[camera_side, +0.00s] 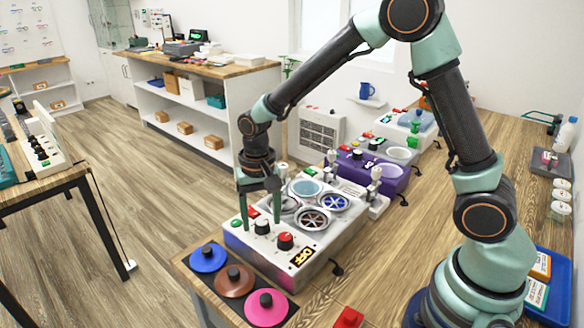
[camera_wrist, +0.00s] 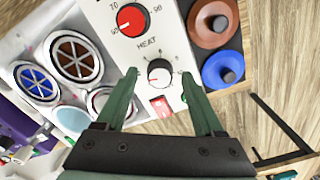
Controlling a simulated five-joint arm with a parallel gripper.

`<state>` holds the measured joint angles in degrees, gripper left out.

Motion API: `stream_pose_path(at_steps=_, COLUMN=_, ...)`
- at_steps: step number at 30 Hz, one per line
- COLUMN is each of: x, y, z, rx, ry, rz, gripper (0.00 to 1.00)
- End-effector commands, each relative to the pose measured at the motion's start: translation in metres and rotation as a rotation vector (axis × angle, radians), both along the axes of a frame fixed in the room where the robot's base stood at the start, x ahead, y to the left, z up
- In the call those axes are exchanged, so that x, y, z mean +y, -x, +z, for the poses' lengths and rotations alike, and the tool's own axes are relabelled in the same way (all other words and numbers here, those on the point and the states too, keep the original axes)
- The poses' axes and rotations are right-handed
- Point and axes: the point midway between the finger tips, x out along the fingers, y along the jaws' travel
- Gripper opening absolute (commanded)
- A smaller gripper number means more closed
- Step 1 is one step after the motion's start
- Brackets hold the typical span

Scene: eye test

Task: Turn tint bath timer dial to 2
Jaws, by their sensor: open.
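The tint bath unit (camera_side: 232,236) is a pale box with round wells on top and dials along its front. The timer dial (camera_wrist: 159,72), a knob with a white top and dark skirt, stands below the HEAT label in the wrist view. It shows in the side view as well (camera_side: 262,226). My gripper (camera_wrist: 160,80) is open, with one green finger on each side of this dial and gaps between. In the side view my gripper (camera_side: 261,214) points down over it. The dial's numbers and exact pointing are too small to read.
A red-topped heat dial (camera_wrist: 131,20) and a small red switch (camera_wrist: 161,106) sit close to the timer dial. A lit display (camera_side: 302,256) is at the unit's corner. Blue (camera_side: 208,258), brown (camera_side: 235,281) and pink (camera_side: 266,308) knobbed discs lie in front. A purple unit (camera_side: 384,176) stands behind.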

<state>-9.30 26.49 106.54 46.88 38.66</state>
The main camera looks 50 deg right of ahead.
Motion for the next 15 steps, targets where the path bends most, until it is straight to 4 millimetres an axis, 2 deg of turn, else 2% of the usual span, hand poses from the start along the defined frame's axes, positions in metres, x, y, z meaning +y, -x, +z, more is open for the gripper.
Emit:
stream_pose_path(at_steps=5, x=0.000, y=0.000, z=0.009, rx=-0.002, ry=0.000, rz=0.001, gripper=0.70)
stream_pose_path(at_steps=8, x=0.000, y=-0.001, z=0.024, rx=-0.005, ry=-0.001, rz=0.000, gripper=0.70)
stream_pose_path(at_steps=15, x=0.000, y=-0.001, z=0.074, rx=-0.005, ry=-0.001, rz=0.000, gripper=0.70)
